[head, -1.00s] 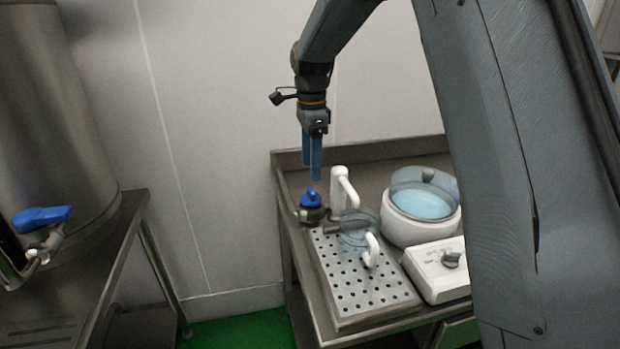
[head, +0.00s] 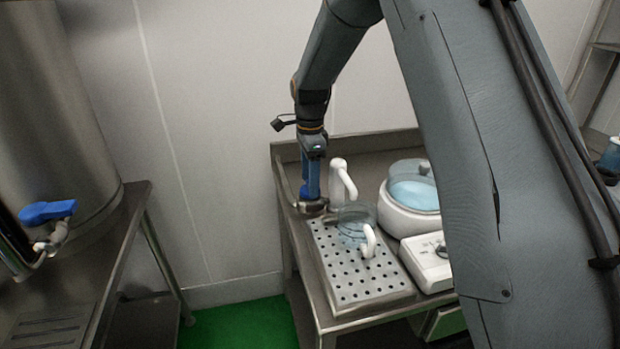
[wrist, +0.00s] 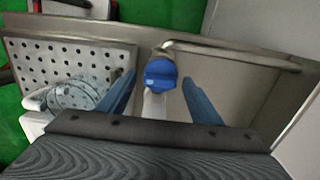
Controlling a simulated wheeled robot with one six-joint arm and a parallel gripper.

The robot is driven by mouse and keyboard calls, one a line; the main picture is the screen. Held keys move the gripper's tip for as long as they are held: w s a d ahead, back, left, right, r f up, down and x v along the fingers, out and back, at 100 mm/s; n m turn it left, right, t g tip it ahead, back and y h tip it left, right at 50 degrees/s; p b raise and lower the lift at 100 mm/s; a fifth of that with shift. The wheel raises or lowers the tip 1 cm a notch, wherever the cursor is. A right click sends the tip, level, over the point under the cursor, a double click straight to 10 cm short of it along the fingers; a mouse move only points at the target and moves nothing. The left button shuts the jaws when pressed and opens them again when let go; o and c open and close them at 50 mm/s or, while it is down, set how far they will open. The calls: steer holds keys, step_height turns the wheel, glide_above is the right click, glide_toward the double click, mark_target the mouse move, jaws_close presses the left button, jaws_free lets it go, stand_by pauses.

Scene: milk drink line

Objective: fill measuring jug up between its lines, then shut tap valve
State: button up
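The tap valve's blue handle (wrist: 160,73) stands between my two blue fingers in the wrist view, with a gap on each side. My gripper (wrist: 160,92) is open around it; in the head view my gripper (head: 311,195) is down at the valve and hides the handle. The white tap spout (head: 342,181) rises beside it. The clear measuring jug (head: 355,217) with a white handle stands on the perforated drip tray (head: 385,290), below the spout. It also shows in the wrist view (wrist: 72,95). Its lines and liquid level are too small to read.
A white bowl-shaped machine (head: 402,216) with blue liquid and a white box with a knob (head: 425,262) stand right of the tray. A steel vat with another blue-handled tap (head: 47,212) is at the left. My arm covers the right side.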

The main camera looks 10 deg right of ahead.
steer(key=c, duration=1)
steer(key=shift+n, duration=0.3)
steer(key=n, duration=0.4)
steer(key=shift+r, duration=0.1)
steer(key=shift+n, duration=2.5)
steer(key=o, duration=1.1)
steer(key=shift+c, duration=0.2)
